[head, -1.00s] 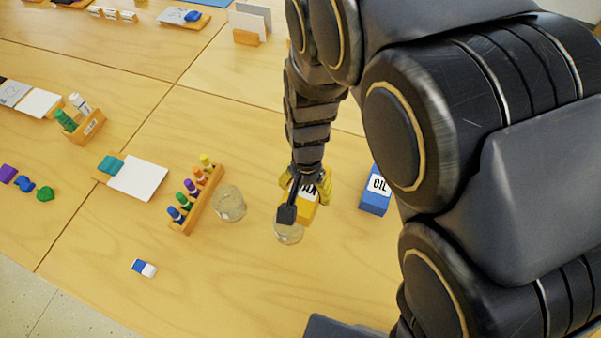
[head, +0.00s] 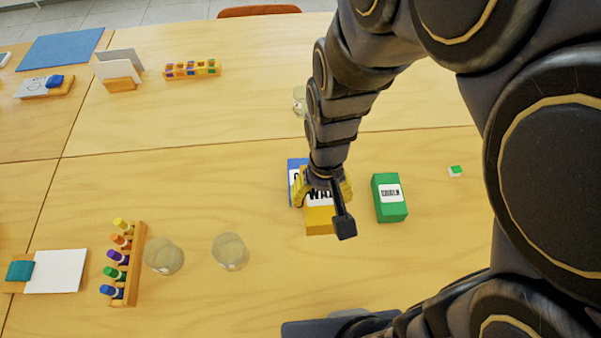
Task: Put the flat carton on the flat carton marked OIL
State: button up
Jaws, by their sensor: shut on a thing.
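A yellow flat carton (head: 319,220) with a white label, partly covered and reading "WA", is held in my gripper (head: 323,188). The gripper's yellow fingers are shut on its two sides. The blue flat carton (head: 293,171) lies on the table just behind and left of the yellow one. The held carton and my gripper hide most of it, so only its left part and a piece of its label show. I cannot tell whether the two cartons touch or how high the yellow one is.
A green labelled carton (head: 390,208) lies close to the right of my gripper. A small green-and-white block (head: 455,171) lies at right.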

jog(key=w+f, duration=0.3)
jog(key=w, duration=0.1)
jog(key=w+a+f, duration=0.1)
jog(key=w+f, duration=0.1)
jog(key=w, duration=0.2)
jog(key=w+a+f, duration=0.1)
jog(key=w+f, duration=0.2)
jog(key=w, duration=0.1)
jog(key=shift+w+f, duration=0.2)
jog(key=shift+f, duration=0.15)
jog(key=shift+w+f, duration=0.4)
jog(key=shift+f, duration=0.1)
jog(key=shift+w+f, duration=0.1)
jog(key=shift+f, duration=1.5)
jog(key=shift+f, duration=0.1)
jog(key=o, duration=1.2)
jog(key=shift+c, duration=0.2)
